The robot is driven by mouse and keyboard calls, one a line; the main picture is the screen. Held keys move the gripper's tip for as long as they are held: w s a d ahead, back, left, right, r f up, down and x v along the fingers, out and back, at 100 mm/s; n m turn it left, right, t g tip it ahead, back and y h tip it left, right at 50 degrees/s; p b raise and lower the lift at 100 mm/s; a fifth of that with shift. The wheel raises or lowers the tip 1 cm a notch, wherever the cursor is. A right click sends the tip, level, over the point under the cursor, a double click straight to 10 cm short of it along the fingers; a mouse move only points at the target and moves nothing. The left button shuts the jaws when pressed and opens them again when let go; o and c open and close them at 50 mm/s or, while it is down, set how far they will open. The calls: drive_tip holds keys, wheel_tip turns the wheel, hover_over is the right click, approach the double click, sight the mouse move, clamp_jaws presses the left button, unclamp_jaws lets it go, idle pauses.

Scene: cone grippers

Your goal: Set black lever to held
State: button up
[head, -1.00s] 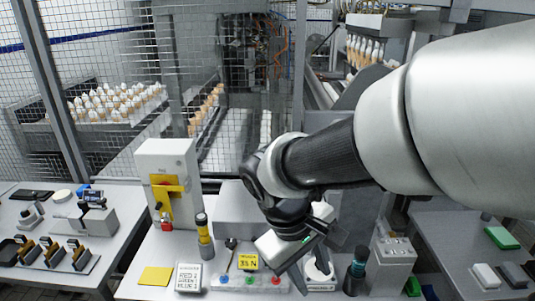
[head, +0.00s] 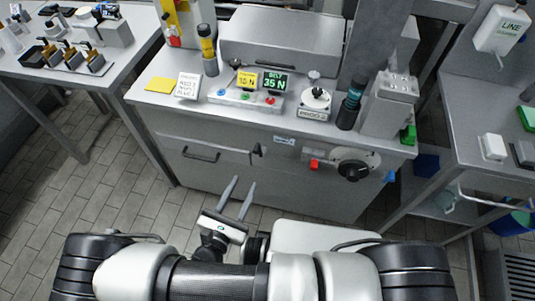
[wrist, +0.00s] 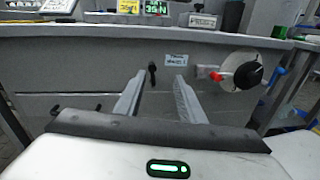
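A small black lever (head: 258,150) sticks out from the front of the grey cabinet, near the right end of the drawer front. It also shows in the wrist view as a short upright black lever (wrist: 152,74). A second lever with a black knob (head: 235,63) stands on the button panel on top of the cabinet; the frames do not settle which lever the task names. My gripper (head: 242,184) is open and empty, low in front of the cabinet. In the wrist view, the cabinet lever lies between the fingertips (wrist: 159,77), beyond them and apart from them.
A drawer handle (head: 201,155) is to the left. The cabinet top (head: 150,98) overhangs above. Tiled floor (head: 125,190) is clear at left.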

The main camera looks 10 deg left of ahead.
sight(256, 153)
drive_tip(key=w+f, duration=0.1)
drive_tip(key=w, duration=0.4)
drive_tip(key=w+n+y, duration=0.1)
drive_tip(key=w, duration=0.4)
drive_tip(key=w+d+f+n+y, duration=0.1)
drive_tip(key=w, duration=0.5)
drive_tip(key=shift+w+d+f+t+b, duration=0.1)
drive_tip(key=shift+f+t+b, duration=0.2)
drive_tip(key=shift+t, duration=0.1)
clamp_jaws()
